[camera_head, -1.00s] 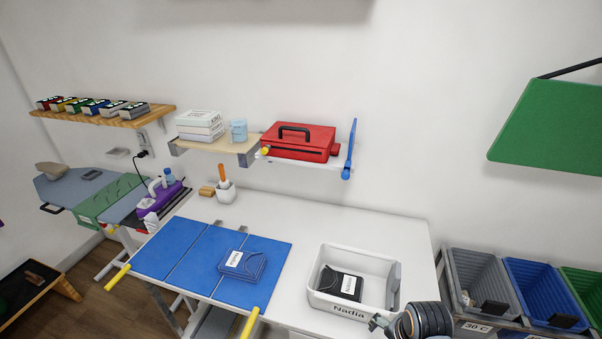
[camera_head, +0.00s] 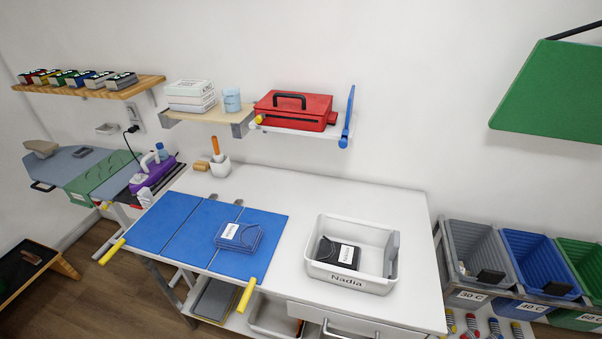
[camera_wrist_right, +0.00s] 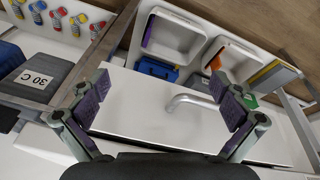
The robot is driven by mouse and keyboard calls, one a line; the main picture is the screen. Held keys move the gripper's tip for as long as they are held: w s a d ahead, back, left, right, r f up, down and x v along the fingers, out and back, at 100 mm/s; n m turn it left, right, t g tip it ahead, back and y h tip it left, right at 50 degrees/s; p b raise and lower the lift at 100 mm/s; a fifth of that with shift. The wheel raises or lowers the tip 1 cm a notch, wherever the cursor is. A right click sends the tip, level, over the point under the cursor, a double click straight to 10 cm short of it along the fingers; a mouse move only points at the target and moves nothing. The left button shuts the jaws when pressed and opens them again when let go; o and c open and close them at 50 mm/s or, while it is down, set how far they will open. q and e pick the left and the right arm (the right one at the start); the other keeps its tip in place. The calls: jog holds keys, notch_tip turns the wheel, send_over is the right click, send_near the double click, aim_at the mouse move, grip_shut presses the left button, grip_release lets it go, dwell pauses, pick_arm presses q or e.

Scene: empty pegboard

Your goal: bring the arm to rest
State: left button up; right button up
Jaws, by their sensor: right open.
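My right gripper (camera_wrist_right: 164,115) shows in the right wrist view with its two purple-padded fingers spread wide and nothing between them. It faces the white drawer front with a grey bar handle (camera_wrist_right: 190,101). The right gripper and arm are out of the head view. My left gripper is in neither current view.
A white table (camera_head: 330,205) holds a white bin labelled Nadia (camera_head: 347,279) with a dark folded item in it. A blue folding board (camera_head: 180,240) bears a folded blue item (camera_head: 238,237). Laundry bins, one grey (camera_head: 478,255), stand at the right.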

jog(key=s+d+f+g+b, duration=0.15)
jog(key=s+f, duration=0.35)
jog(key=f, duration=0.6)
jog(key=s+f+t+b, duration=0.1)
jog(key=s+f+b, duration=0.25)
jog(key=f, duration=0.75)
jog(key=s+f+g+b, duration=0.1)
jog(key=s+f, duration=0.8)
jog(key=s, duration=0.4)
jog(key=shift+d+f, duration=0.2)
